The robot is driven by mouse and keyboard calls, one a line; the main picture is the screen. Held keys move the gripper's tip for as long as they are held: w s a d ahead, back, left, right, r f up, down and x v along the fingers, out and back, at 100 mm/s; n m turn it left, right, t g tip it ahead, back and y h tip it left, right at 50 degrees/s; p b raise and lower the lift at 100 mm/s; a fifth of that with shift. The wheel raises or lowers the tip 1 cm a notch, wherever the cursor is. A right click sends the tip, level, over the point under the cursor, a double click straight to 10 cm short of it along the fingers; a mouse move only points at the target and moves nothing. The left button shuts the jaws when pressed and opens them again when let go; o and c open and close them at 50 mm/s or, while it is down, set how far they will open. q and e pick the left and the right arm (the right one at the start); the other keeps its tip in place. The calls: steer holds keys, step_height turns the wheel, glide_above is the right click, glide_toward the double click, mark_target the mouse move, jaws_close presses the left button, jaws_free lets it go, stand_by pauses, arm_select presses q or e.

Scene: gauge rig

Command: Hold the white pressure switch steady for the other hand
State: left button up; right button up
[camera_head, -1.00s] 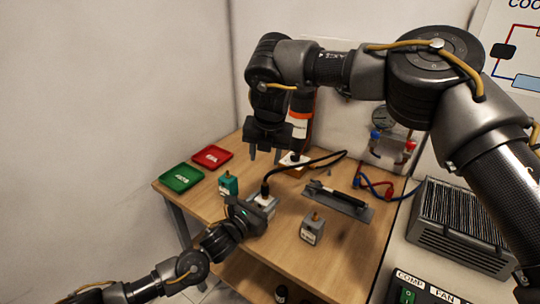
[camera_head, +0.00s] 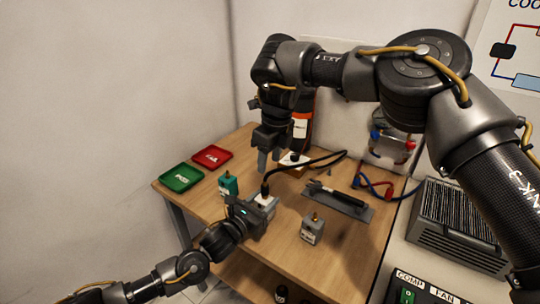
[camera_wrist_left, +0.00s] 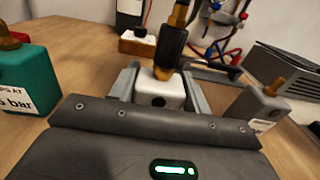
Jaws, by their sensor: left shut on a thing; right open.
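The white pressure switch (camera_head: 266,201) stands on the wooden bench, and it also shows in the left wrist view (camera_wrist_left: 158,92). My left gripper (camera_head: 260,208) is shut on it, with one finger on each side. A black hose end (camera_head: 265,188) stands upright on top of the switch; in the left wrist view its brass tip (camera_wrist_left: 163,73) meets the switch's top. My right gripper (camera_head: 269,160) is open and empty, pointing down above and behind the switch, apart from it. The switch's lower part is hidden by my left gripper.
A teal switch (camera_head: 228,184) stands left, a grey switch (camera_head: 312,229) right. Green (camera_head: 181,177) and red (camera_head: 212,157) trays lie at the back left. A dark tray with a tool (camera_head: 340,201) lies right. The black hose (camera_head: 318,162) arcs behind.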

mark_target(265, 185)
steer(key=f, duration=0.3)
steer(key=a+f, duration=0.1)
steer(key=f, duration=0.3)
steer(key=w+f, duration=0.1)
steer(key=f, duration=0.3)
steer(key=shift+a, duration=0.2)
steer(key=shift+c, duration=0.2)
jaws_close()
